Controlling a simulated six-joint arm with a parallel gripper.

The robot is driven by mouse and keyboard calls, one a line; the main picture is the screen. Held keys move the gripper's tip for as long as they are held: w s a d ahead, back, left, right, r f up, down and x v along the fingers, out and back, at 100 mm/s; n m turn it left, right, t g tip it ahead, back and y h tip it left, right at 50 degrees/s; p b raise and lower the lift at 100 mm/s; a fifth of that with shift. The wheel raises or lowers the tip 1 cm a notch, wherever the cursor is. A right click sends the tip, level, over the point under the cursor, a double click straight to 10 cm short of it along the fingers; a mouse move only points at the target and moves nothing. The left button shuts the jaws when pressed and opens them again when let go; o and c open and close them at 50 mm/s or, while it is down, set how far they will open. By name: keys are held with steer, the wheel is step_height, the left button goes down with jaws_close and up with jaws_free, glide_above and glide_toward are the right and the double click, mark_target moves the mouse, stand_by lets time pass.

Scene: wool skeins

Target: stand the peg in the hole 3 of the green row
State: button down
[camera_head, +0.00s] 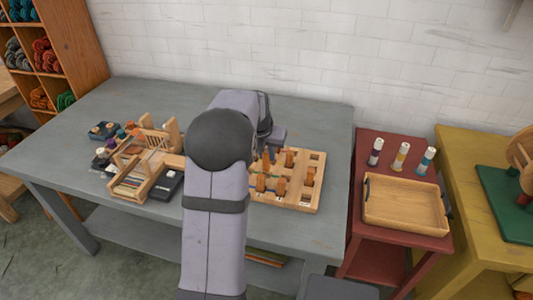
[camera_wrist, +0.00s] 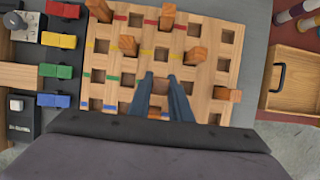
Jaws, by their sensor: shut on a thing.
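The wooden peg board (camera_wrist: 112,62) fills the middle of the wrist view. It has rows of square holes with red, yellow, green and blue marks. The green marks (camera_wrist: 112,80) lie in the row above the blue row nearest me. My gripper (camera_wrist: 163,84) is over the green and blue rows, near the middle columns, its dark fingers close together. It is shut on a peg (camera_wrist: 156,107), of which only a little wood shows between the fingers. Its lower end and the hole beneath are hidden. In the head view my arm covers part of the board (camera_head: 316,170).
Other wooden pegs stand in the board, including ones at the top (camera_wrist: 167,16), middle left (camera_wrist: 128,45) and right (camera_wrist: 196,55). A peg (camera_wrist: 228,95) leans at the right edge. Coloured clips (camera_wrist: 57,70) lie left. A wooden tray (camera_head: 405,205) is on the red table.

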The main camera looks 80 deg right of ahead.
mark_target(266, 163)
steer(key=shift+f, duration=0.75)
steer(key=shift+f+p, duration=0.15)
steer(key=shift+p, duration=0.45)
steer(key=shift+f, duration=0.25)
stand_by(0.6)
steer(key=shift+f, duration=0.35)
steer(key=shift+f, duration=0.85)
stand_by(1.2)
steer(key=c, duration=1.2)
jaws_free()
steer(key=shift+o, duration=0.2)
